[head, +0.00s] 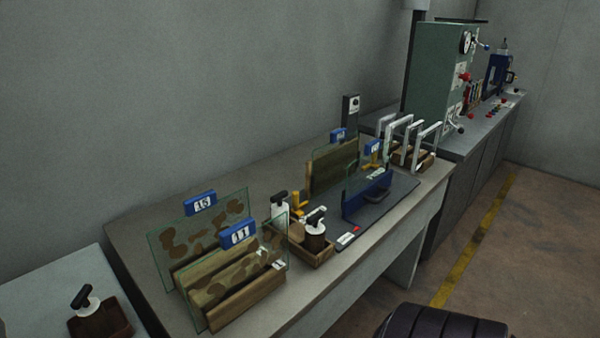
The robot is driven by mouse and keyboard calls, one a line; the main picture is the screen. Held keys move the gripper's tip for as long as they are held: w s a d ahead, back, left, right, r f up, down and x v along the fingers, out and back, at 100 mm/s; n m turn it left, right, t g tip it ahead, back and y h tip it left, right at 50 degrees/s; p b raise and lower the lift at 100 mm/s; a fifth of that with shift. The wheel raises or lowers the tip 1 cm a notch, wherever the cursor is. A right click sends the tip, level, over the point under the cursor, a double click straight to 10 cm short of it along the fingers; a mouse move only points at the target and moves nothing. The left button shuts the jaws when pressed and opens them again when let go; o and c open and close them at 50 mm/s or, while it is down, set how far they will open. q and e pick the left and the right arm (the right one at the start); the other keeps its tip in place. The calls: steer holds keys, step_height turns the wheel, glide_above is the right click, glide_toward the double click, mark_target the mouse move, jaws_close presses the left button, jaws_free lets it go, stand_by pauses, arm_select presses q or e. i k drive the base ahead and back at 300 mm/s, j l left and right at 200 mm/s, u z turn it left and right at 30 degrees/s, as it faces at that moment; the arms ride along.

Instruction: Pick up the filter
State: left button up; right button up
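No thing in the head view is clearly marked as the filter, so I cannot tell which one it is. Clear glass panels with blue number tags stand upright in wooden holders on the workbench (136,232). The front panel (277,234) has a tag reading 11, and the panel behind it (163,240) has a tag that looks like 15. More tagged panels (322,157) stand farther back. Several pale upright frames (388,130) stand in a wooden rack at the bench's far end. Neither of my grippers is in view.
A wooden tray (318,260) holds black-handled tools. A dark mat (395,205) carries a blue fixture (360,203). A green machine (432,85) stands beyond. A side table at left bears a black-handled stamp-like tool (100,318). Floor at right (530,250) is clear.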

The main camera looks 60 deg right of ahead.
mark_target(279, 206)
steer(key=z, duration=1.85)
